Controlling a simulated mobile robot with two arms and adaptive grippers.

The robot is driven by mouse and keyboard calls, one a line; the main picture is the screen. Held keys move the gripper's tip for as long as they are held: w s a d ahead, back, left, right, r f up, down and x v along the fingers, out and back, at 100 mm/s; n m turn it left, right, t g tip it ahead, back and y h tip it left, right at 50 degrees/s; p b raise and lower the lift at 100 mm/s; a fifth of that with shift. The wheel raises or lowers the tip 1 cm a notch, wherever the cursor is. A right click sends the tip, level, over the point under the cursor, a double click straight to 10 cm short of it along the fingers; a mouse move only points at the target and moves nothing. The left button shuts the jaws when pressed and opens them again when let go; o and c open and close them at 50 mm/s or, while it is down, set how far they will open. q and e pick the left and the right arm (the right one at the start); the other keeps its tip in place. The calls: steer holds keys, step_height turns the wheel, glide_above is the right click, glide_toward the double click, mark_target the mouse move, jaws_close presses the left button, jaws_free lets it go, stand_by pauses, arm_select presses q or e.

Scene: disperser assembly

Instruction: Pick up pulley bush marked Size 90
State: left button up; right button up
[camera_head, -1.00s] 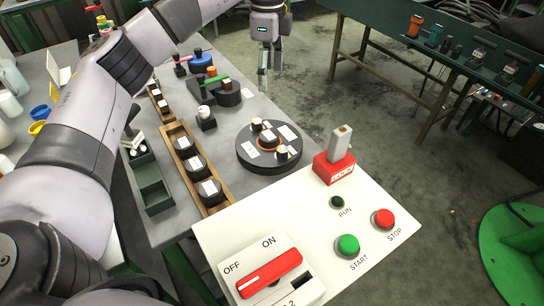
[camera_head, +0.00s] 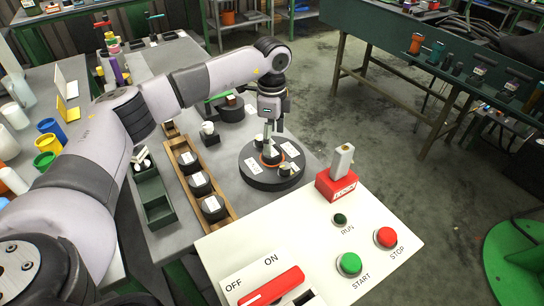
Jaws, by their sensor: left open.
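Several black bushes with white labels sit in a wooden tray, among them a far one (camera_head: 188,161), a middle one (camera_head: 200,183) and a near one (camera_head: 213,207). The labels are too small to read, so I cannot tell which is Size 90. A round black disc (camera_head: 258,184) carries white labels, small knobs and a dark hub with an orange ring (camera_head: 289,165). My left gripper (camera_head: 269,149) is open and points down over the disc's middle. I cannot tell whether its fingertips touch the hub. My right gripper is not in view.
A white control panel (camera_head: 310,240) with a red switch and buttons fills the front. A red block with a grey post (camera_head: 337,184) stands at its back edge. A dark green box (camera_head: 153,194) lies left of the wooden tray (camera_head: 228,215). Cups stand further left.

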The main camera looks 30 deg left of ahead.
mark_target(272, 159)
arm_select(q)
step_height(272, 159, down, 5)
steer(key=shift+r+p, duration=0.1)
steer(key=shift+p, duration=0.5)
steer(key=shift+c, duration=0.6)
jaws_close()
steer(key=shift+w+r, duration=0.1)
